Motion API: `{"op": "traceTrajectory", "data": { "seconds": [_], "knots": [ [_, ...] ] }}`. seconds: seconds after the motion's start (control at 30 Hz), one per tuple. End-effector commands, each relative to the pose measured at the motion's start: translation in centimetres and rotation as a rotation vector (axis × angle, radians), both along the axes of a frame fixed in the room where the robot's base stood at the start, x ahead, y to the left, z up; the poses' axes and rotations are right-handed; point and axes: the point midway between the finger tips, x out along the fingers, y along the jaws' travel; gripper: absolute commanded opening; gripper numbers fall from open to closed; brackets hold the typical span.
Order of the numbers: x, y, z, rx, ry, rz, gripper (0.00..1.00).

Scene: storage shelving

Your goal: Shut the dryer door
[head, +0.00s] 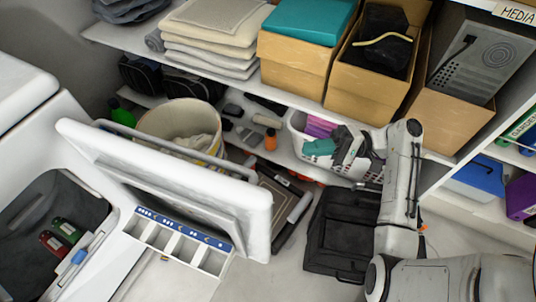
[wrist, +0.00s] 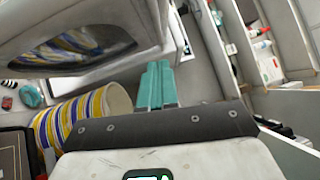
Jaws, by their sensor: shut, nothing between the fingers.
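The dryer (head: 22,100) stands at the left of the head view, with its dark drum opening (head: 40,215) uncovered. Its white door (head: 170,175) is swung wide open and juts out to the right. My gripper (head: 318,147), with teal fingers, is right of the door's free edge and apart from it in the head view, in front of the white basket. In the wrist view the fingers of my gripper (wrist: 155,72) are together and empty. A white panel with a dark window, seemingly the door (wrist: 60,40), fills the upper left there.
A striped bin (head: 180,118) stands behind the door and shows in the wrist view (wrist: 85,115). An open compartment drawer (head: 180,245) is below the door. A white basket (head: 345,168) and a black case (head: 340,235) are near my arm. Shelves with boxes (head: 365,90) line the back.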

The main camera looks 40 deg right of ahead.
Motion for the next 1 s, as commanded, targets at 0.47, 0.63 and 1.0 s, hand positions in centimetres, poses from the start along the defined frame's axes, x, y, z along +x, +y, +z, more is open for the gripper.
{"op": "traceTrajectory", "data": {
  "seconds": [0.47, 0.63, 1.0],
  "knots": [
    [0.4, 1.3, 0.7, 0.000, 0.004, 0.008, 0.00],
    [0.3, 1.9, 0.8, -0.002, 0.005, 0.012, 0.00],
    [2.8, 5.9, 0.9, -0.005, 0.004, 0.014, 0.00]
  ]
}}
